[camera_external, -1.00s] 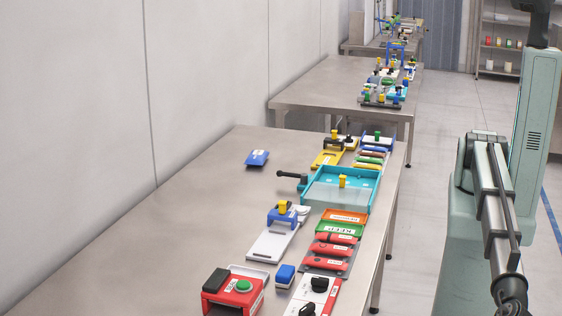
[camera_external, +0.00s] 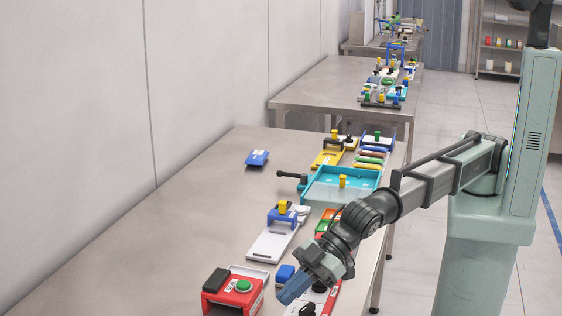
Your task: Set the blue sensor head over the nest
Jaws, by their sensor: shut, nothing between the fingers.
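A blue bridge-shaped piece with a yellow knob (camera_external: 283,213) stands at the far end of a pale slotted plate (camera_external: 268,245). A small blue block (camera_external: 285,273) sits nearer, beside the red box. A blue plate with a white label (camera_external: 257,158) lies alone on the table towards the wall. I cannot tell for sure which blue piece is the sensor head, or which part is the nest. My gripper (camera_external: 284,299) points down-left, shut and empty, just in front of the small blue block in the picture. Contact between them cannot be judged.
A red box with a green button (camera_external: 238,289) stands at the near left. A turquoise tray (camera_external: 318,197) with a yellow knob and a dark-handled lever lies beyond. My arm hides much of the red, green and orange parts along the right edge. The table's left side is mostly clear.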

